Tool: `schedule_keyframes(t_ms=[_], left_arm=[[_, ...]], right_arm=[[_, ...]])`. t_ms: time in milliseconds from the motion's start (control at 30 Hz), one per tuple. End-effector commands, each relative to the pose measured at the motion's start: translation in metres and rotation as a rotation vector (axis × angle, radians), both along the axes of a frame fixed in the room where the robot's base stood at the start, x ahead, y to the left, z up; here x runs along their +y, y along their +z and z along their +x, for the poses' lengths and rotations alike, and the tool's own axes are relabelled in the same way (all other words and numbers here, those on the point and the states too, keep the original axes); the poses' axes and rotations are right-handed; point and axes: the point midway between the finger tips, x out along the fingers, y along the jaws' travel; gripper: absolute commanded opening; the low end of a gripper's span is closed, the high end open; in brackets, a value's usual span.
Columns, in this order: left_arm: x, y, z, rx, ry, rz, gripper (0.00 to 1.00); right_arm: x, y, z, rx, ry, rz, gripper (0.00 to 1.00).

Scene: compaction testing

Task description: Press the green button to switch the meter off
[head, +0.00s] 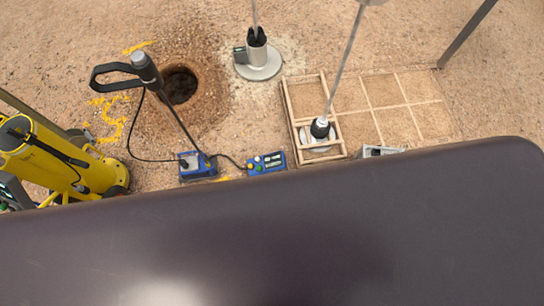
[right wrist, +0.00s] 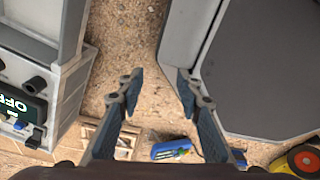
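A blue box with a light panel and small green and yellow spots (head: 266,162) lies on the sand in the middle of the head view. A second blue box (head: 197,165) stands left of it, at the foot of a black-handled probe. Which one is the meter I cannot tell for sure. The right wrist view shows a small blue box with green on it (right wrist: 172,150) beyond my right gripper (right wrist: 158,84), which is open and empty, apart from it. At its left, a grey device (right wrist: 20,105) has a dark screen reading OFF. My left gripper is not in view.
A yellow cylindrical machine (head: 60,160) stands at left, near a dark hole (head: 180,85). A metal plate device (head: 258,68) stands at the back. A wooden grid frame (head: 292,105) lies right of centre. A large dark surface hides the bottom of the head view.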

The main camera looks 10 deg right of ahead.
Motion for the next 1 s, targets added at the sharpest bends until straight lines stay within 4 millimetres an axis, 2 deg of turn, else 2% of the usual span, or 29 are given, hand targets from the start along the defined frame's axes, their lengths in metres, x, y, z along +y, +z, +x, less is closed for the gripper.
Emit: schedule_keyframes(t_ms=[267, 567, 1000], left_arm=[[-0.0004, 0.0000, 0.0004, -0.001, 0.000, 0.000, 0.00], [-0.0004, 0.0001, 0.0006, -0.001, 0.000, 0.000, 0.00], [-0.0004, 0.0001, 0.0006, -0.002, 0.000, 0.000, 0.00]], right_arm=[[0.0003, 0.0000, 0.0001, -0.001, 0.000, 0.000, 0.33], [0.0004, 0.0001, 0.0003, -0.001, 0.000, 0.000, 0.00], [0.0005, 0.0001, 0.0002, -0.001, 0.000, 0.001, 0.00]])
